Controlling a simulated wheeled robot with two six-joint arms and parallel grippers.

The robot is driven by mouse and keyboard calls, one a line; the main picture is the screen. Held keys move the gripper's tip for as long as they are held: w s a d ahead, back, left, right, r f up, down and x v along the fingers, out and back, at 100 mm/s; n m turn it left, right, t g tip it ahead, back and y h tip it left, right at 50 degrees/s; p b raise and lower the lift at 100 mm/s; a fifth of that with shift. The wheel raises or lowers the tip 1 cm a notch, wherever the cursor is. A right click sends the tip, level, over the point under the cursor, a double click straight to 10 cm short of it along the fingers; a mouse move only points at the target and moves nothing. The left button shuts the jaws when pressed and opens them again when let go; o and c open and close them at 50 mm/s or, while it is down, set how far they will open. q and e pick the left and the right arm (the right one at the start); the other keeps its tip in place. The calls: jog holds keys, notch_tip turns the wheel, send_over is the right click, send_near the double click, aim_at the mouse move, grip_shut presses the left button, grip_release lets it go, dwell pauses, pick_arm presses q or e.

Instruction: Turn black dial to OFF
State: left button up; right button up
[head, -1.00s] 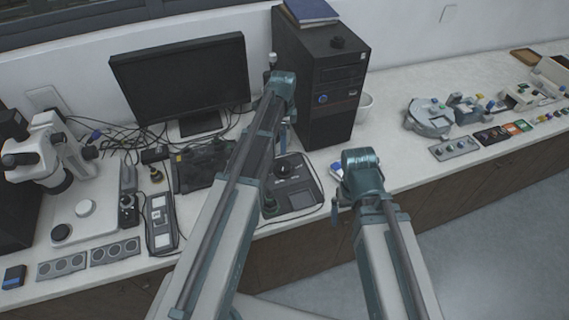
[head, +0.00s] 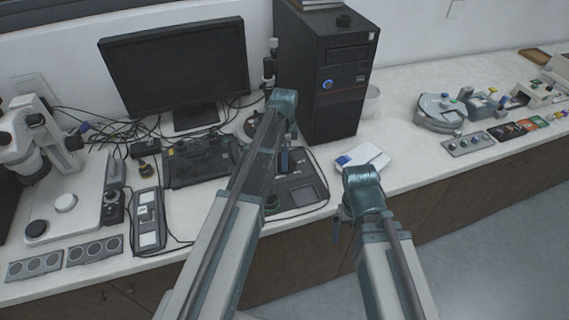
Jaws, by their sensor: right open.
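A flat dark device (head: 307,196) with a grey panel sits near the bench's front edge, partly hidden by my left arm. A dark round knob (head: 297,160) seems to show on its upper part. I cannot read any dial marking or tell where it points. My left gripper (head: 285,160) hangs in front of the device's upper part. Its fingers are mostly hidden behind the arm, so their opening and any contact are unclear. My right gripper (head: 338,228) is open, right of the device and in front of the bench edge, with nothing seen in it.
A black computer tower (head: 338,100) stands behind, with a monitor (head: 178,75) to its left. A blue-and-white booklet (head: 365,157) lies behind my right gripper. A microscope (head: 35,140) stands far left. A grey round instrument (head: 440,112) stands right. Bare bench (head: 415,165) lies between.

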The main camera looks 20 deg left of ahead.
pick_arm(q)
jog(key=shift+f, duration=0.45)
jog(key=c, duration=1.4)
jog(key=shift+o, duration=0.2)
